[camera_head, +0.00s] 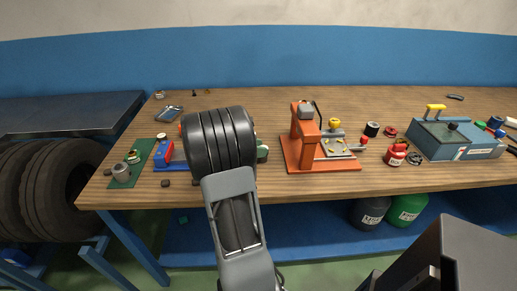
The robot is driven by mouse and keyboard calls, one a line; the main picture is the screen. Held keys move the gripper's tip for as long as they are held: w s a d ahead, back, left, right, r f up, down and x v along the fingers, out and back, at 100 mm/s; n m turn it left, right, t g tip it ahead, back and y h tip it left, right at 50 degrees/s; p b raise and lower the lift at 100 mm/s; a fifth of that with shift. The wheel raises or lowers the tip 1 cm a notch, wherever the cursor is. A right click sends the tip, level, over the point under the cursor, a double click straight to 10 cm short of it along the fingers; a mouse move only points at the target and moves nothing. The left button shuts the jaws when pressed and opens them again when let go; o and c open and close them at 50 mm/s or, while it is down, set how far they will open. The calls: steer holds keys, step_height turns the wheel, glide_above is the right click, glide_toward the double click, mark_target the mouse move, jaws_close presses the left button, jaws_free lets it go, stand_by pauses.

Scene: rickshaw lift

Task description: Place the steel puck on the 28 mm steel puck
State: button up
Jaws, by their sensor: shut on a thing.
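My arm (233,220) rises from the bottom of the camera_head view and reaches over the front of the workbench. Its thick black ribbed section hides my gripper and whatever lies behind it. A small grey metal cylinder (121,169) stands on a green mat (142,150) at the bench's left end; I cannot tell whether it is one of the steel pucks. A small brass-coloured piece (133,156) stands behind it. No piece can be told for certain as the steel puck or the 28 mm steel puck.
On the wooden bench (270,100), a red and blue device (164,150) stands left of my arm. An orange press (304,135) stands right of it, then red parts (396,153) and a blue-grey box (455,137). Tyres (50,190) stand at far left. The back middle is clear.

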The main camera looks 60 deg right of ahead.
steer(key=shift+f, duration=0.15)
steer(key=o, duration=1)
steer(key=shift+o, duration=0.2)
